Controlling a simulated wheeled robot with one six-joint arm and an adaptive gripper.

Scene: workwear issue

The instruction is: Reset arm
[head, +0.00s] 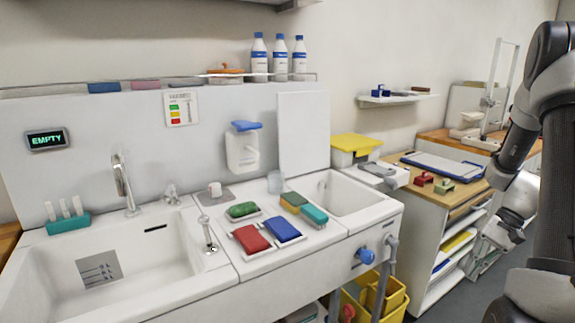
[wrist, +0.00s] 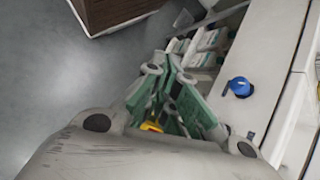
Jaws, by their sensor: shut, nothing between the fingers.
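My arm stands at the right edge of the head view, bent, with its wrist low. My gripper (head: 500,236) hangs in front of the shelf unit at the right, clear of the sink counter. In the wrist view my gripper (wrist: 172,72) points down past the counter's side. Its green-padded fingers come together at the far end and hold nothing. Part of the gripper is hard to make out in the head view.
The white sink counter (head: 262,262) carries a red pad (head: 251,239), a blue pad (head: 283,229) and sponges. A blue knob (head: 366,256) sticks out of its front, above a yellow bucket (head: 385,297). A wooden-topped shelf unit (head: 455,213) stands right. Grey floor (wrist: 50,60) is open at left.

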